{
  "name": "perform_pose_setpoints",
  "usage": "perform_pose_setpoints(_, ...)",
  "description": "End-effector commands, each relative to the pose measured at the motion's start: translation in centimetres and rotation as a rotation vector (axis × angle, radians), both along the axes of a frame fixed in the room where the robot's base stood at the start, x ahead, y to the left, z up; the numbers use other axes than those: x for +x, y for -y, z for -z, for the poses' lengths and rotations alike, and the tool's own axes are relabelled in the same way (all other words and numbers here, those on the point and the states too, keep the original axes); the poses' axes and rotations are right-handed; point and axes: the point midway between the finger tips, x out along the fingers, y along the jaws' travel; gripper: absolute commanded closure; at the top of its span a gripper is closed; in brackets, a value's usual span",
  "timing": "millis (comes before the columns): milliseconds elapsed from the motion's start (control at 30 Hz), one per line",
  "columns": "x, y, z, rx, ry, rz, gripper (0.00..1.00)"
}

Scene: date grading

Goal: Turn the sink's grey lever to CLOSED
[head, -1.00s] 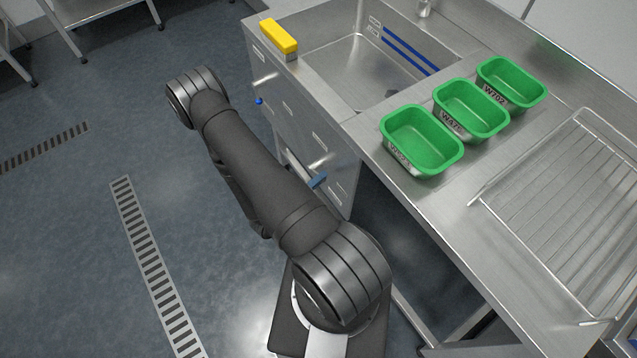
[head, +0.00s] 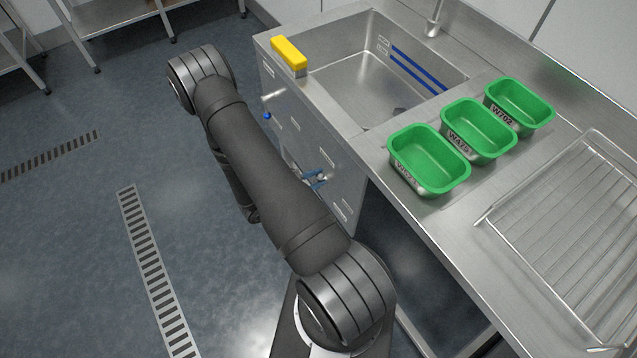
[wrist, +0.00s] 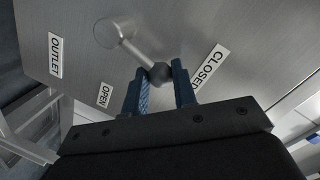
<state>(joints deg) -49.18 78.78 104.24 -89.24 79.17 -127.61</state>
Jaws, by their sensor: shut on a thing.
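The grey lever (wrist: 135,50) is on the metal front panel under the sink. In the wrist view it runs from its round pivot at the upper left down-right to a dark grey knob (wrist: 160,73). It points between the OPEN label (wrist: 104,95) and the CLOSED label (wrist: 209,68), closer in angle to CLOSED. My gripper (wrist: 161,85) has its blue fingers on both sides of the knob and is shut on the lever's end. In the head view my gripper (head: 315,180) shows small at the panel, partly hidden behind my arm.
An OUTLET label (wrist: 55,54) is left of the pivot. A blue knob (head: 267,116) sticks out of the panel. Above are the sink basin (head: 345,85), a yellow block (head: 289,53), three green tubs (head: 428,165) and a wire rack (head: 560,230). Floor left of my arm is clear.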

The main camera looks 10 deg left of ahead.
Motion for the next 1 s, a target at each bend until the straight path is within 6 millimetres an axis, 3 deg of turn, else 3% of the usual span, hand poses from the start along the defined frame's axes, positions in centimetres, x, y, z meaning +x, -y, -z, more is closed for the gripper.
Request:
perform_pose_setpoints(400, 1.3, -1.4, -0.1, -0.154, -0.158, -0.005, 1.00)
perform_pose_setpoints(1000, 1.5, -1.6, 0.0, -0.187, -0.195, -0.008, 1.00)
